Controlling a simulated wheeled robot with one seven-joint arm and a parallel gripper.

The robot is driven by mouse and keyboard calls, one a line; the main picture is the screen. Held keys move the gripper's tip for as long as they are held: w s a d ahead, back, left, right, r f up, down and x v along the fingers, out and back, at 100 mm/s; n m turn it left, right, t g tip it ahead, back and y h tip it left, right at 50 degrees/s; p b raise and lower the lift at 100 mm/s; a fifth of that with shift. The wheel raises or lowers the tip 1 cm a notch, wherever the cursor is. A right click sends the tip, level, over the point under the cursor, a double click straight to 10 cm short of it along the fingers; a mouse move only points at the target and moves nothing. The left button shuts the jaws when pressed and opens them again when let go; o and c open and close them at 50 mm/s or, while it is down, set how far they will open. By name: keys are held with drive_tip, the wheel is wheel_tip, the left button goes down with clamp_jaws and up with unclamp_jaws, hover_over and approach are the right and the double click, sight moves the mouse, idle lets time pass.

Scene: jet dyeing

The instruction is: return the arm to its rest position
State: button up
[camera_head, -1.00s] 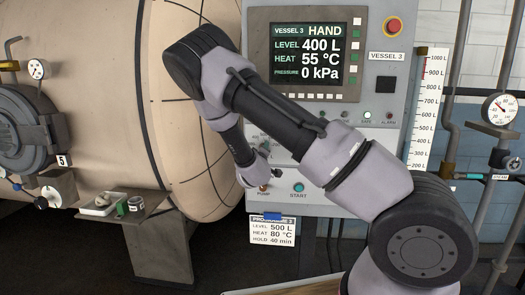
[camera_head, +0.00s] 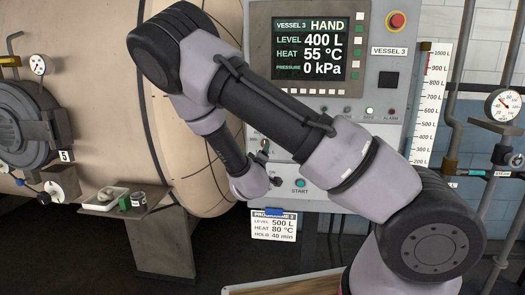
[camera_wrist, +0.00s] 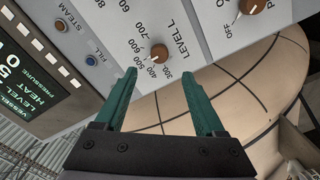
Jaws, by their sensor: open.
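My arm (camera_head: 270,105) reaches across the front of the grey control panel (camera_head: 386,62), its elbow at the upper left. In the wrist view my gripper (camera_wrist: 159,74) has its two green fingers spread apart with nothing between them. The brown-topped LEVEL knob (camera_wrist: 158,52) shows just beyond the fingertips, near the 400 mark; I cannot tell the exact distance, but no contact shows. In the head view the fingers are mostly hidden by my wrist, beside the panel's lower left part.
The vessel display (camera_head: 310,48) reads HAND, 400 L, 55 °C, 0 kPa. The START button (camera_head: 300,183) and a programme card (camera_head: 273,226) are below my forearm. A large tan vessel (camera_head: 185,150) stands left, with a small shelf (camera_head: 128,206). Pipes and a gauge (camera_head: 503,105) are right.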

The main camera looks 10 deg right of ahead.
drive_tip(key=shift+s+a, duration=0.15)
drive_tip(key=shift+s, duration=0.3)
drive_tip(key=s+d+r+m+g+y, duration=0.3)
drive_tip(key=s+r+m+g+y, duration=0.15)
drive_tip(key=r, duration=0.25)
drive_tip(key=s+d+r+m+g+y, duration=0.2)
drive_tip(key=s+r+m+g+y, duration=0.15)
drive_tip(key=s+r+m, duration=0.3)
drive_tip(key=s+d+r, duration=0.1)
drive_tip(key=s+r, duration=0.2)
drive_tip(key=s, duration=0.3)
drive_tip(key=s+d+r+g, duration=0.1)
drive_tip(key=s+d+r, duration=0.1)
drive_tip(key=s, duration=0.4)
drive_tip(key=s+d+r+g, duration=0.1)
drive_tip(key=s+r, duration=0.3)
drive_tip(key=s, duration=0.3)
drive_tip(key=shift+d+r+m, duration=0.15)
drive_tip(key=shift+r+m, duration=0.15)
drive_tip(key=shift+r, duration=0.05)
